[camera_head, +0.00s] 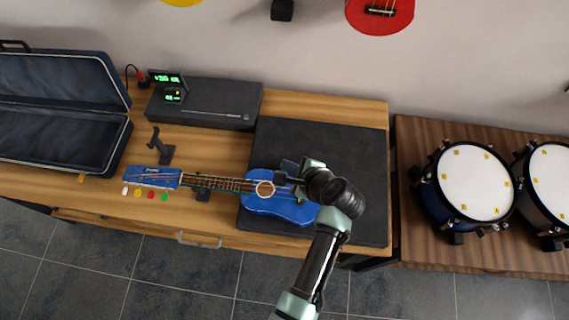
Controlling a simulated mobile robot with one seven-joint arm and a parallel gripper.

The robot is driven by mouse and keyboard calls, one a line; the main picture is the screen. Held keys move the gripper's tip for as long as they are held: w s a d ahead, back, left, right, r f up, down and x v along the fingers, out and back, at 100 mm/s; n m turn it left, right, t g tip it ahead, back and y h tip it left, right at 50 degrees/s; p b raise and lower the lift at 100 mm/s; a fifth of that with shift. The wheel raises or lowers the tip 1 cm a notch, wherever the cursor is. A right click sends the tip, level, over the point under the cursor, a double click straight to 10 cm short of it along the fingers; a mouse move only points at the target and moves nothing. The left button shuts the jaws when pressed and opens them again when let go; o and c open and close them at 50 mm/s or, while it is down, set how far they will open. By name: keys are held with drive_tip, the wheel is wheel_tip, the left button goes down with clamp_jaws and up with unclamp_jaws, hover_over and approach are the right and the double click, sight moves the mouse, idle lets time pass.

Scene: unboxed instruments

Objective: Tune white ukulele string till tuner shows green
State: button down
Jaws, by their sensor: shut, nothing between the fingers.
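A blue ukulele (275,206) lies on the workbench with its body on a dark mat and its neck pointing left. Its headstock (150,178) has a row of coloured pegs along the near side: white (125,190), yellow (138,193), red (151,195) and green (164,197). Strings run along the neck to the sound hole. A small black tuner display (168,80) with green lit characters stands behind the neck; its text is too small to read. My gripper (284,174) is shut and empty over the ukulele body, near the sound hole, far right of the pegs.
A black neck stand (160,147) rises behind the headstock. A dark box (215,103) sits at the back. An open blue-lined case (60,135) is at left. The dark mat (370,160) is bare on its right. Drums (472,180) stand on a right-hand table.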

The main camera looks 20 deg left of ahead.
wheel_tip(320, 180, down, 8)
drive_tip(key=b, duration=0.8)
drive_tip(key=shift+r, duration=0.1)
drive_tip(key=shift+f+b, duration=0.3)
drive_tip(key=shift+f, duration=0.15)
drive_tip(key=shift+f, duration=0.15)
idle(1.4)
drive_tip(key=shift+w+f, duration=0.1)
drive_tip(key=shift+f, duration=0.2)
drive_tip(key=shift+f+b, duration=0.3)
idle(0.5)
drive_tip(key=shift+r, duration=0.1)
drive_tip(key=shift+r+p, duration=0.7)
drive_tip(key=shift+p, duration=0.2)
